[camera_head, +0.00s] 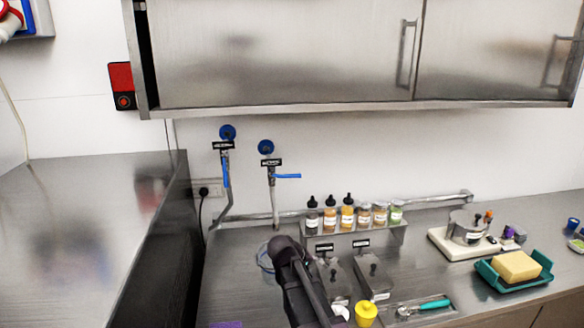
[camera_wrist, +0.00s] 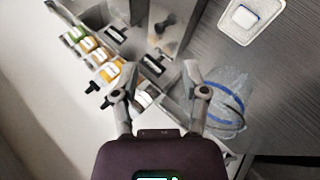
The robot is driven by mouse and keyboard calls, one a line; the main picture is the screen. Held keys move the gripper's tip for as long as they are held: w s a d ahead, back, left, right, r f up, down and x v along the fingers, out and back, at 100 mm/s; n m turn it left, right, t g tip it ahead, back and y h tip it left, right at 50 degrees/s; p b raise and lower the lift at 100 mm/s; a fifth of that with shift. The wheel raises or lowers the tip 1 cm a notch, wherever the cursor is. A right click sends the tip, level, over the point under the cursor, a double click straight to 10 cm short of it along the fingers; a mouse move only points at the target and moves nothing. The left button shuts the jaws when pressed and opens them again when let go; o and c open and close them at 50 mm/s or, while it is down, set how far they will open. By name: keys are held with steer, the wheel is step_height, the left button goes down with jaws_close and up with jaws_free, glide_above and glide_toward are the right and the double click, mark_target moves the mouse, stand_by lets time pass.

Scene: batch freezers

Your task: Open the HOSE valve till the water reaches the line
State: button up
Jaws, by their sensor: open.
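Two wall valves stand behind the counter. The left valve (camera_head: 226,172) has its blue lever hanging down along the pipe. The right valve (camera_head: 287,176) has its blue lever out level to the right, across its pipe. Their black labels are too small to read, so I cannot tell which says HOSE. A clear container (camera_head: 264,260) with a blue line around it stands below the right pipe, partly behind my arm. It also shows in the wrist view (camera_wrist: 225,112), right of my gripper (camera_wrist: 158,82). My gripper is open and empty; its water level is unclear.
A rack of small bottles (camera_head: 350,225) stands right of the pipes, with lidded metal bins (camera_head: 372,270) in front. A steel cabinet (camera_head: 290,50) hangs above the valves.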

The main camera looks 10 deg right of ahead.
steer(key=w+a+r+n+t+h+p, duration=0.3)
steer(key=w+a+r+p, duration=0.1)
steer(key=w+r, duration=0.6)
steer(key=n+t+h+p, duration=0.1)
steer(key=n+t+p, duration=0.2)
steer(key=n+t, duration=0.15)
glide_toward(293, 177)
steer(key=shift+s+a+m, duration=0.45)
steer(key=shift+s+a, duration=0.5)
steer(key=shift+a, duration=0.15)
steer(key=shift+w+d+f+h, duration=0.1)
steer(key=shift+h, duration=0.2)
steer(key=b+x, duration=0.1)
steer(key=x, duration=1.2)
steer(key=shift+w+d, duration=0.15)
steer(key=shift+w, duration=0.1)
